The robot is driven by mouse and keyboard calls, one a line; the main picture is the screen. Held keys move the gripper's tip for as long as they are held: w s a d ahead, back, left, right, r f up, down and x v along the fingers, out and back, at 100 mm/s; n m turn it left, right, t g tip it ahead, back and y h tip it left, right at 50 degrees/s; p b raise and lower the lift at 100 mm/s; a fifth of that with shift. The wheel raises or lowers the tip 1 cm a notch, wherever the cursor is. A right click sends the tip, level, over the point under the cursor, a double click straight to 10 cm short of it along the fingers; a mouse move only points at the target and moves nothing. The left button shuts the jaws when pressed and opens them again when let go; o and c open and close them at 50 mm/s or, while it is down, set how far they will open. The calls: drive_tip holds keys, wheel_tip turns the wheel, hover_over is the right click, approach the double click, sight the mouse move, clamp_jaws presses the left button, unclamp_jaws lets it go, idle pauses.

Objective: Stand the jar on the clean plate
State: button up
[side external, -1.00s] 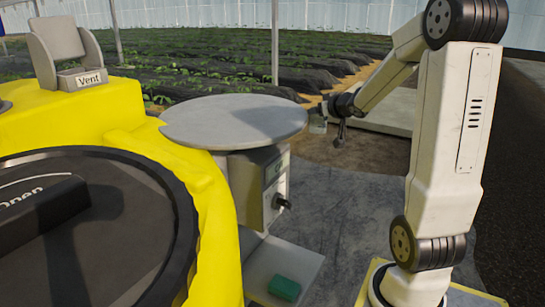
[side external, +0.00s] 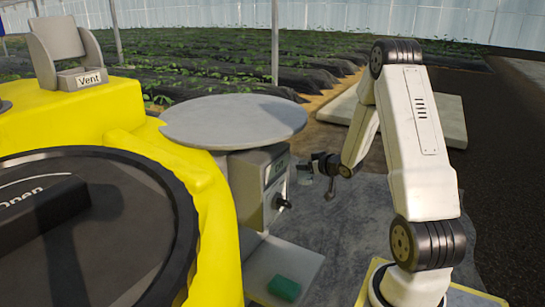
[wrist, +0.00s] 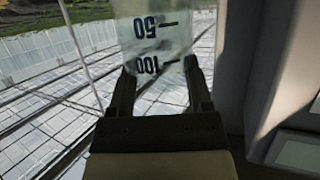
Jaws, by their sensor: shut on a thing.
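The jar is clear with dark graduation marks, among them 50 and 100, and shows large in the wrist view (wrist: 155,50). My gripper (wrist: 158,85) is shut on it, one finger on each side. In the side external view my gripper (side external: 313,169) is small, and the jar (side external: 304,178) is a pale shape at its tip, held in the air. A round grey plate (side external: 235,120) is left of and higher in the picture than my gripper. Its visible top is bare. I cannot tell for sure that it is the clean plate.
A grey box (side external: 255,185) with a display and a black knob (side external: 282,203) stands under the round plate, close to the left of my gripper. A yellow tank (side external: 120,120) with a black lid fills the left. A green block (side external: 284,288) lies on a low grey shelf (side external: 285,262).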

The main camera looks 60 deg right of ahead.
drive_tip(key=s+a+f, duration=0.2)
drive_tip(key=a+f, duration=0.3)
drive_tip(key=f, duration=0.3)
drive_tip(key=s+a+f, duration=0.2)
drive_tip(key=a+f, duration=0.3)
drive_tip(key=f, duration=0.3)
drive_tip(key=shift+s, duration=0.35)
drive_tip(key=shift+d+f, duration=0.1)
drive_tip(key=shift+f, duration=2.8)
drive_tip(key=shift+f, duration=1.85)
drive_tip(key=shift+f, duration=0.2)
drive_tip(key=o, duration=1.3)
drive_tip(key=shift+c, duration=0.2)
